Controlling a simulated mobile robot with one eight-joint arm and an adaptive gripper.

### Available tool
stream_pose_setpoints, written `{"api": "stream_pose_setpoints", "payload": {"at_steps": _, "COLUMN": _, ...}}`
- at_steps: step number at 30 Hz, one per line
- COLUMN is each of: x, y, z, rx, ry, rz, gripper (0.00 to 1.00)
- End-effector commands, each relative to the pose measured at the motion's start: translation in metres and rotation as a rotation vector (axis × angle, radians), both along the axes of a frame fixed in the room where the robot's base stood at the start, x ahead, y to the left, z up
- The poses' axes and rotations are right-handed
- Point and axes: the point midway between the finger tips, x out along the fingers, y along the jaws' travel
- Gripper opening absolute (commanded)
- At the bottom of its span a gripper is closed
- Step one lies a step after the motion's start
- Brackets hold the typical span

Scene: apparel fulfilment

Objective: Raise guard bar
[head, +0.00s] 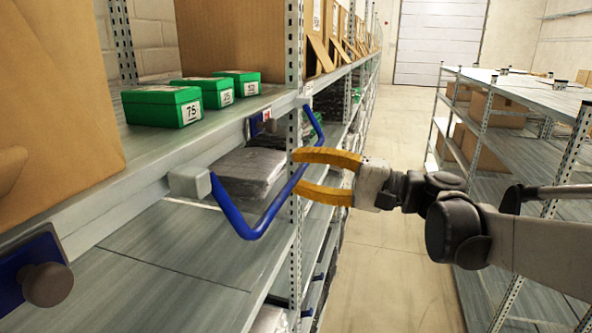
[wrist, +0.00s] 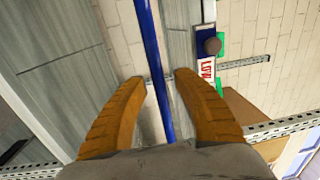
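The guard bar (head: 271,214) is a blue U-shaped tube on the front of the left rack. Its ends meet grey pivot blocks (head: 189,182) on the shelf edge, and its long middle part hangs out and below that edge. My gripper (head: 297,172) is open, with its two orange fingers above and below the long part of the bar. In the wrist view, the bar (wrist: 151,40) runs between the open fingers (wrist: 160,80), with visible gaps on both sides. Whether either finger touches it is unclear.
Several green boxes (head: 160,106) and brown cartons sit on the shelf above the bar. Dark wrapped packs (head: 243,172) lie on the shelf behind it. A dark knob on a blue plate (head: 47,284) is at lower left. The aisle floor (head: 385,275) is clear.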

Motion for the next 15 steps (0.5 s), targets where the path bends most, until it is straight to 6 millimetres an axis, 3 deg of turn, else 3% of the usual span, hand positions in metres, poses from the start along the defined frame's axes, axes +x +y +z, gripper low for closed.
{"api": "stream_pose_setpoints", "payload": {"at_steps": 1, "x": 0.0000, "y": -0.0001, "z": 0.0000, "rx": 0.000, "ry": 0.000, "rz": 0.000, "gripper": 0.32}}
{"api": "stream_pose_setpoints", "payload": {"at_steps": 4, "x": -0.0001, "y": -0.0002, "z": 0.0000, "rx": 0.000, "ry": 0.000, "rz": 0.000, "gripper": 0.01}}
{"api": "stream_pose_setpoints", "payload": {"at_steps": 15, "x": -0.0005, "y": -0.0008, "z": 0.0004, "rx": -0.006, "ry": 0.002, "rz": 0.000, "gripper": 0.00}}
